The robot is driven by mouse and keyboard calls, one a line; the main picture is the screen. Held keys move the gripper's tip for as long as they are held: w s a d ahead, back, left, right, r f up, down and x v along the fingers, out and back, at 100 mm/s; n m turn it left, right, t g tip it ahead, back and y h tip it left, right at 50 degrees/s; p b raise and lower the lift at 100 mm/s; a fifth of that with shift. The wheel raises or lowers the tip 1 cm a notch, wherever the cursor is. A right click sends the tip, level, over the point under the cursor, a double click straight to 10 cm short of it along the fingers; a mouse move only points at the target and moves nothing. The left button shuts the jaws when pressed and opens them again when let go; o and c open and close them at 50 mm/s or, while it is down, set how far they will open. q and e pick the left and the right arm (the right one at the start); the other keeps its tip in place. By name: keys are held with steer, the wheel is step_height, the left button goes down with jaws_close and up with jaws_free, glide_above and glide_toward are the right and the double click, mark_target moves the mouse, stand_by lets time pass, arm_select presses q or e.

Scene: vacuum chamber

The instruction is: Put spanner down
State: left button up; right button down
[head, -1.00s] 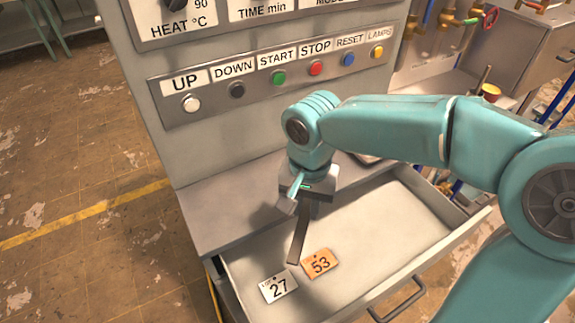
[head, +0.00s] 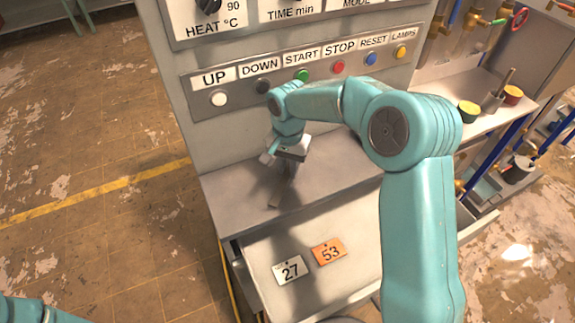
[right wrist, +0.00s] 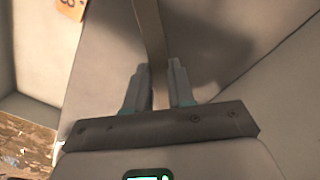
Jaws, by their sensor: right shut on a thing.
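My right gripper (head: 288,163) is shut on the spanner (head: 276,196), a dark flat bar pointing down from the jaws. They are over the grey ledge (head: 335,170) below the button panel, behind the open drawer. I cannot tell whether the spanner's lower end touches the ledge. In the right wrist view, the spanner (right wrist: 151,32) runs up from between the two fingers (right wrist: 158,70); its far end is out of frame. My left gripper is not in view.
The open drawer (head: 255,255) holds a white tag 27 (head: 290,269) and an orange tag 53 (head: 328,252). Above the ledge is a button panel (head: 322,73) with several buttons. A side bench (head: 455,125) with small pots stands to the right. The ledge has bare room around the gripper.

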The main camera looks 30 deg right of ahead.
steer(key=shift+w+d+f+p, duration=0.1)
steer(key=shift+w+f+p, duration=0.2)
steer(key=shift+f, duration=0.35)
steer(key=shift+s+r, duration=0.1)
steer(key=shift+s, duration=0.15)
steer(key=c, duration=1.4)
jaws_free()
steer(key=shift+w+f, duration=0.15)
steer(key=shift+f, duration=0.15)
steer(key=o, duration=0.4)
steer(key=shift+r, duration=0.1)
